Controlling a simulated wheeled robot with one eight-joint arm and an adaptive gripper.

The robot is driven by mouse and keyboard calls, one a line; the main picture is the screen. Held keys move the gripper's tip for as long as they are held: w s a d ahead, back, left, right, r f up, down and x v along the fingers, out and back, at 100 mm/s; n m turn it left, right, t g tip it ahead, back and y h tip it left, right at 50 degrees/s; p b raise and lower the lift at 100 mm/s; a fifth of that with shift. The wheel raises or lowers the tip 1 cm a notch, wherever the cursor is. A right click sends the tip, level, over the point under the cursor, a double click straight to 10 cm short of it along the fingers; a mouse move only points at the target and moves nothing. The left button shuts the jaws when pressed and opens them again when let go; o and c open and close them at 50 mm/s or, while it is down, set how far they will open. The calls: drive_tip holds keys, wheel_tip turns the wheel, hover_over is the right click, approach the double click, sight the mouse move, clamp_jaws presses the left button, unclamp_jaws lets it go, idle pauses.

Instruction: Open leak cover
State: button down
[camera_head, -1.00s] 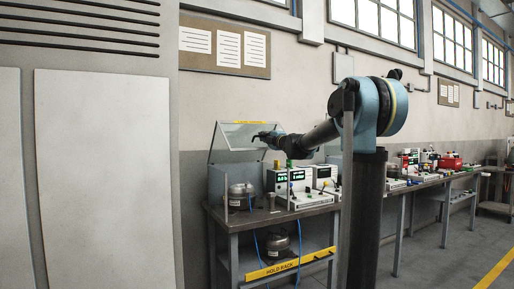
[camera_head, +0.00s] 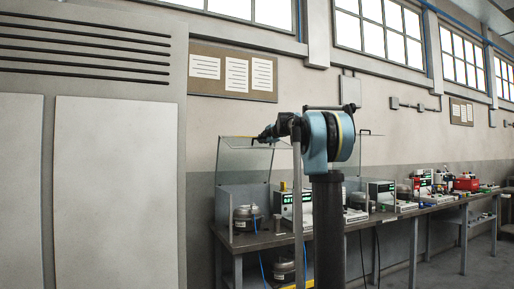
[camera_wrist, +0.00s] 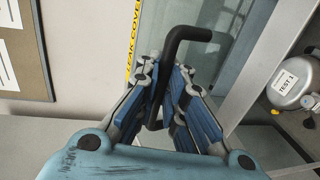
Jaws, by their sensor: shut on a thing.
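The leak cover (camera_head: 238,160) is a clear panel standing raised and tilted above the grey test box on the left part of the bench. In the wrist view its glass (camera_wrist: 205,18) and yellow lettered strip (camera_wrist: 133,35) show close by. Its black bar handle (camera_wrist: 187,34) passes between my fingers. My gripper (camera_wrist: 166,82) is shut on this handle; in the head view my gripper (camera_head: 264,137) is at the cover's upper edge. A round metal compressor (camera_head: 246,218) sits below in the box; the wrist view shows it with a "TEST 1" label (camera_wrist: 291,82).
The bench (camera_head: 262,240) runs right with test instruments (camera_head: 383,192) and a red unit (camera_head: 466,184). A large grey cabinet (camera_head: 120,190) stands at the left. A notice board (camera_head: 235,73) hangs on the wall behind. Floor shows at the lower right.

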drive_tip(key=shift+w+a+r, duration=0.2)
drive_tip(key=shift+a+r, duration=0.1)
drive_tip(key=shift+r, duration=0.05)
drive_tip(key=c, duration=2)
unclamp_jaws()
drive_tip(key=shift+a, duration=0.2)
drive_tip(key=shift+d, duration=0.15)
drive_tip(key=shift+s+d, duration=0.15)
drive_tip(key=v, duration=1.1)
drive_tip(key=shift+s+r, duration=0.2)
drive_tip(key=shift+s, duration=0.05)
drive_tip(key=shift+d, duration=0.1)
